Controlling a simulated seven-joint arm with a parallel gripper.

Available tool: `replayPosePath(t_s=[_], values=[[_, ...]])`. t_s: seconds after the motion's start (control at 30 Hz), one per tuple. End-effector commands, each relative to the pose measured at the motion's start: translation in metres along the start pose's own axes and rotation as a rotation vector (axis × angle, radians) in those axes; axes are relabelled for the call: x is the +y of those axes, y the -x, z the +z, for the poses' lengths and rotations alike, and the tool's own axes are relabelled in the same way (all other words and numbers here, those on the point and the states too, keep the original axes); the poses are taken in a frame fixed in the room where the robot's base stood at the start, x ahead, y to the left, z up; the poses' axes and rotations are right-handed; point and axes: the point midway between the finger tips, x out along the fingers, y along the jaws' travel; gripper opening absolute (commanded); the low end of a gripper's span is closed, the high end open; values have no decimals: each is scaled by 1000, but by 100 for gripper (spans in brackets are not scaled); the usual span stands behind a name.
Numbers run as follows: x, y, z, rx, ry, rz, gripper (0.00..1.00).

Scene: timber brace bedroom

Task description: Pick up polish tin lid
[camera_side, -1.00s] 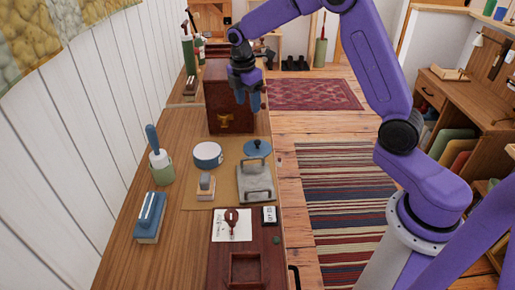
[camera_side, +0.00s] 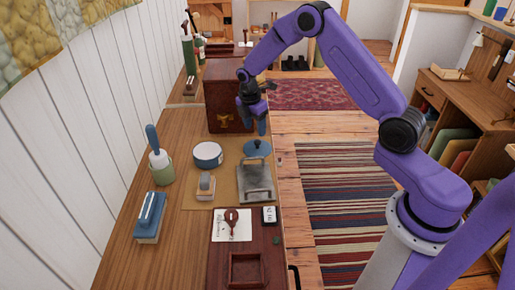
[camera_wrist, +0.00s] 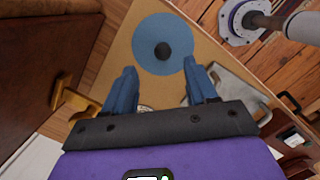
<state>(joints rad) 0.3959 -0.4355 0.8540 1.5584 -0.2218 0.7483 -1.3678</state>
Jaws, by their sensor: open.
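The polish tin lid (camera_side: 258,149) is a flat blue disc with a dark knob, lying on the tan mat (camera_side: 229,196). In the wrist view the whole lid (camera_wrist: 149,26) shows just beyond the fingertips, its dark knob upward. My gripper (camera_side: 256,126) is open and empty, above the lid and a little behind it. In the wrist view the blue fingers of my gripper (camera_wrist: 161,76) are spread, with nothing between them.
A brown wooden box (camera_side: 222,98) stands close behind and left of my gripper. A grey metal piece with a handle (camera_side: 255,185) lies just in front of the lid. A small wooden-handled block (camera_side: 205,189) stands on the mat. The bench edge is close on the right.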

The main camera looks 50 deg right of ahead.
Motion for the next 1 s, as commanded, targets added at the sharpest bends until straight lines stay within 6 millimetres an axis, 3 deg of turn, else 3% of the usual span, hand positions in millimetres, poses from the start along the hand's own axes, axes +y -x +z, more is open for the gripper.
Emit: replayPosePath(t_s=[0.23,0.5,0.83,0.87,1.0], values=[[-1,-16,0,0,-1,-1,57],[-4,-52,-1,-1,0,-1,57],[-4,-59,-1,0,-1,2,57],[-4,-59,-1,0,-1,2,54],[-4,-59,-1,0,-1,1,8]])
